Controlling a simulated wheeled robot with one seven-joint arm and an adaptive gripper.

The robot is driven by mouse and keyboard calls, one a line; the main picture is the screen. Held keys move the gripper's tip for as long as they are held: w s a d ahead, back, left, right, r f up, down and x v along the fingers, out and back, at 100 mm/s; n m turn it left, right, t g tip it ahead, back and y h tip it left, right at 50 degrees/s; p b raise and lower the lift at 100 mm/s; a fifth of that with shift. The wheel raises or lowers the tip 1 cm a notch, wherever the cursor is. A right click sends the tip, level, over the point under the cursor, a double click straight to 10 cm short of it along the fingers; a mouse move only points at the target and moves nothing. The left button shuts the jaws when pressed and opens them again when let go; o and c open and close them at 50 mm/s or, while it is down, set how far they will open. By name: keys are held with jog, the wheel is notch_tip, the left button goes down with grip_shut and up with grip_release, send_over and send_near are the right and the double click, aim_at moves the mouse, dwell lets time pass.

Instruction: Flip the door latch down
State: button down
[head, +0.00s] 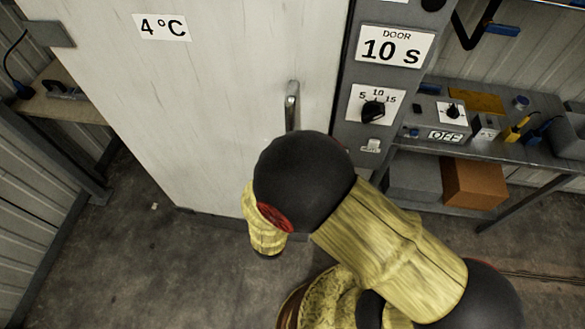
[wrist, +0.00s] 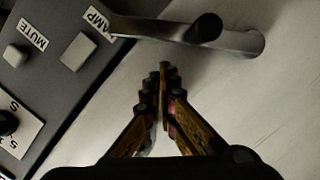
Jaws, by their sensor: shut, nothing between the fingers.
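The white door (head: 230,75) has a silver lever (head: 292,100), likely the door latch, standing upright near its right edge. The black ball-shaped arm joint in front hides the lever's lower part and my gripper in the head view. In the wrist view the silver lever (wrist: 150,28) runs across the top of the picture, with a dark round-ended peg near its right end. My gripper (wrist: 163,68) is shut with its fingertips together and empty. The tips point at the lever and appear just short of it; contact cannot be told.
A grey control panel (head: 348,120) beside the door carries a "DOOR 10 s" label and a dial (head: 374,110). The wrist view shows its MUTE button (wrist: 16,56) and LAMP button (wrist: 78,52) near the lever. A bench (head: 545,110) with instruments stands right.

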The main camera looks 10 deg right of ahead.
jog(key=s+d+f+m+b, duration=0.1)
jog(key=s+d+f+b, duration=0.1)
jog(key=d+f+b, duration=0.4)
jog(key=b, duration=0.5)
jog(key=shift+y+b, duration=0.3)
jog(key=shift+b, duration=0.1)
jog(key=shift+a, duration=0.1)
